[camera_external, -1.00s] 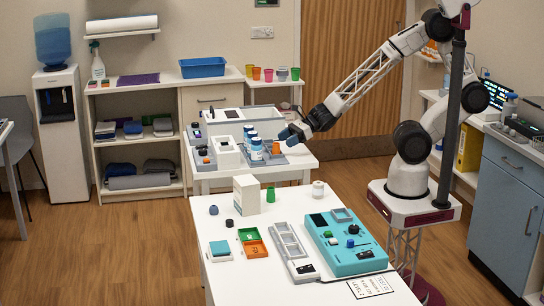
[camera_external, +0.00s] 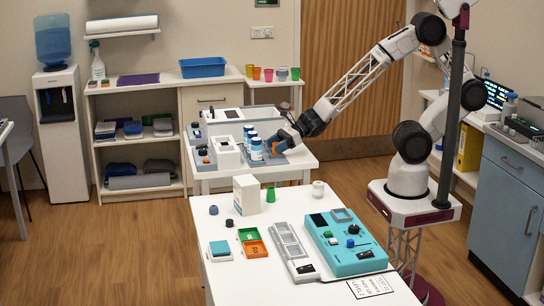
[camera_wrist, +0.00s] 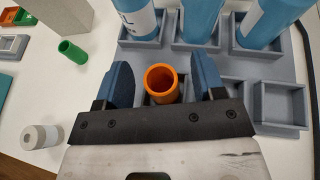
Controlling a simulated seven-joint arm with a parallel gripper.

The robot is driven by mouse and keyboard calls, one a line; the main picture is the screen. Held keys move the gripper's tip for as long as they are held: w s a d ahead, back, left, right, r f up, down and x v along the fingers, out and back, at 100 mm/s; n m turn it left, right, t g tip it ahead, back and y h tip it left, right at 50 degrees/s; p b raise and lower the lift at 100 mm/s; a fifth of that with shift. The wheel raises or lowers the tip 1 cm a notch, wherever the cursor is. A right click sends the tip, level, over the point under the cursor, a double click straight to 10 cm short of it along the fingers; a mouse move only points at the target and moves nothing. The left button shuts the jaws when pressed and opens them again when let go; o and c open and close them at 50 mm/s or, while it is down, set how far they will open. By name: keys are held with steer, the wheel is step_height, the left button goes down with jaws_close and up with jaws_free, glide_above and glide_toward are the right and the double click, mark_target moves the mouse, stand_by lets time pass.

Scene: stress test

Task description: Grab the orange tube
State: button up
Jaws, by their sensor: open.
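The orange tube (camera_wrist: 162,82) stands upright in the grey rack (camera_wrist: 282,128) in the wrist view, its open top facing the camera. My gripper (camera_wrist: 163,84) is open, with one blue finger on each side of the tube and a gap on both sides. In the external view my gripper (camera_external: 281,143) is at the rack on the far table, and the tube's orange (camera_external: 275,148) just shows beside it. The tube's lower part is hidden behind the gripper body in the wrist view.
Blue bottles with white labels (camera_wrist: 200,18) stand in the rack just beyond the tube. A green tube (camera_wrist: 72,51) and a white roll (camera_wrist: 40,137) are to the left. A white box (camera_external: 246,195) stands on the near table.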

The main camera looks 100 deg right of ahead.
steer(key=c, duration=1)
steer(key=shift+r, duration=0.15)
steer(key=shift+r, duration=1.65)
steer(key=s+a+r, duration=0.1)
steer(key=s, duration=1.5)
steer(key=shift+a+r, duration=0.25)
steer(key=shift+a, duration=0.1)
